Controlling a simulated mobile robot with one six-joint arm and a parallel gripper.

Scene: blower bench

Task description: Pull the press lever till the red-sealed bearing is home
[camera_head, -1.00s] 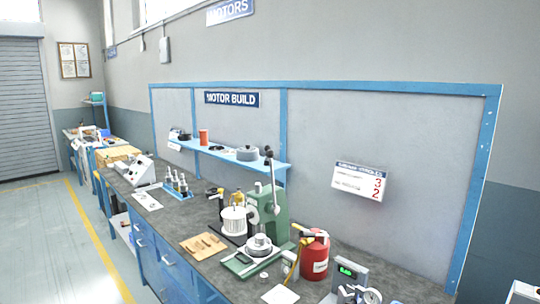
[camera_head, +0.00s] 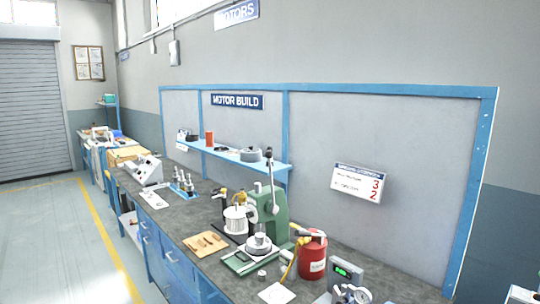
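The green arbor press (camera_head: 274,212) stands on the bench, right of the picture's middle. Its lever (camera_head: 269,172) points nearly straight up, with a dark knob at the top. A round metal part (camera_head: 259,247) sits on the press base, under the ram. I cannot make out a red seal or tell how deep any bearing sits at this size. My gripper is not in view.
The grey bench top (camera_head: 205,220) carries a white finned part (camera_head: 237,219), a brown board (camera_head: 206,243) with small tools, a red canister (camera_head: 312,257) and a gauge with a green display (camera_head: 347,272). A blue shelf (camera_head: 229,154) hangs behind. Open floor (camera_head: 88,235) lies left.

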